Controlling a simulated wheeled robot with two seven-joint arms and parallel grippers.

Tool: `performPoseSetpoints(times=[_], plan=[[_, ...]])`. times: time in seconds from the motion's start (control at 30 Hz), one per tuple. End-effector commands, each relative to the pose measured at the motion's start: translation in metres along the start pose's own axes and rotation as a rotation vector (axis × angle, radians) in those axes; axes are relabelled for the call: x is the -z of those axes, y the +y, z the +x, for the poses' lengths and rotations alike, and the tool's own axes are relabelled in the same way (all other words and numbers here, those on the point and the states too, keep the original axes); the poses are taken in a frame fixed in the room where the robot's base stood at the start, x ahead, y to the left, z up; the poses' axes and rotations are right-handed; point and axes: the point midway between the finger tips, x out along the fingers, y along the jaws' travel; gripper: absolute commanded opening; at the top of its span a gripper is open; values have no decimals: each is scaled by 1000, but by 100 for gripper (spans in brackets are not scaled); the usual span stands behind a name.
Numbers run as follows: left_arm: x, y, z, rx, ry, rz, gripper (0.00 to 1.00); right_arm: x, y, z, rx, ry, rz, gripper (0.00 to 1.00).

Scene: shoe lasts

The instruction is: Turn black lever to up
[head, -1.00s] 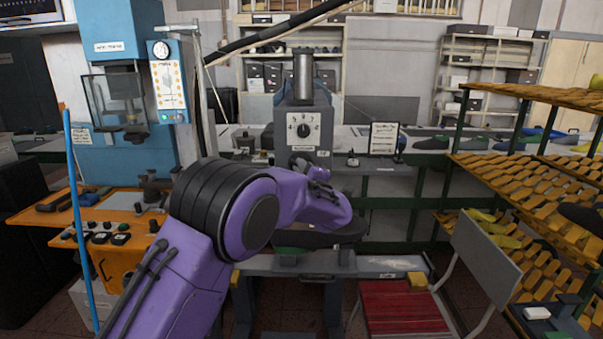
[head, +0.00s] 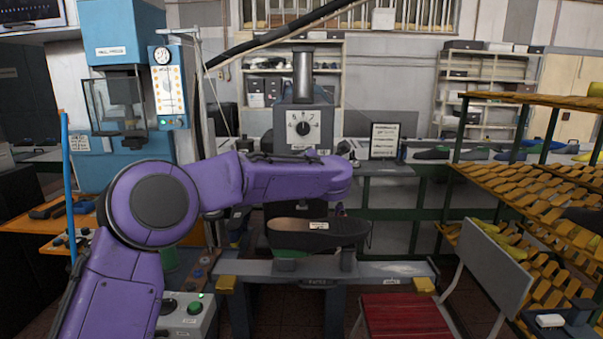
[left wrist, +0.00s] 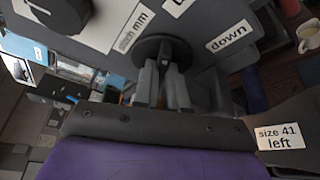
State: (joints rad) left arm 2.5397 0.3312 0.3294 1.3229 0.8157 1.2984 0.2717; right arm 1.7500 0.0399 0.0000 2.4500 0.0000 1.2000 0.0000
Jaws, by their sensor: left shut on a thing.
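The black lever (left wrist: 163,72) is mostly hidden in the left wrist view. Its dark part shows between my fingers, in front of a round black hub (left wrist: 160,48) on the grey machine. A "down" label (left wrist: 229,36) sits right of the hub; another label above is cropped. My left gripper (left wrist: 164,80) is shut on the lever, its grey fingers close to the hub. In the head view my purple wrist covers the lever and most of the gripper, below the machine's dial (head: 303,129). My right gripper is not in view.
A dark shoe last (head: 345,232) lies on the machine's bench just below my wrist; its "size 41 left" label shows in the left wrist view (left wrist: 280,137). A red chair (head: 400,315) and yellow racks (head: 520,170) stand at right. A blue press (head: 122,50) stands at left.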

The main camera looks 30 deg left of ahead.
Motion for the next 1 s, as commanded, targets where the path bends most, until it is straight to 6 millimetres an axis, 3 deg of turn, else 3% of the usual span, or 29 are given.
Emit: performPoseSetpoints(times=[0.3,0.87,0.9,0.93,0.97,1.0], plan=[[1,-2,0,50,3,-115,0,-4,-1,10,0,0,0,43],[1,-1,0,60,3,-140,0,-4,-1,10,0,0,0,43],[1,-1,0,60,3,-140,21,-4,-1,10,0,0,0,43],[1,-1,0,60,3,-140,31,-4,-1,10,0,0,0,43],[1,-1,0,60,3,-139,37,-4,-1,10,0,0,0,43],[1,-1,0,61,3,-139,37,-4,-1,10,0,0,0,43]])
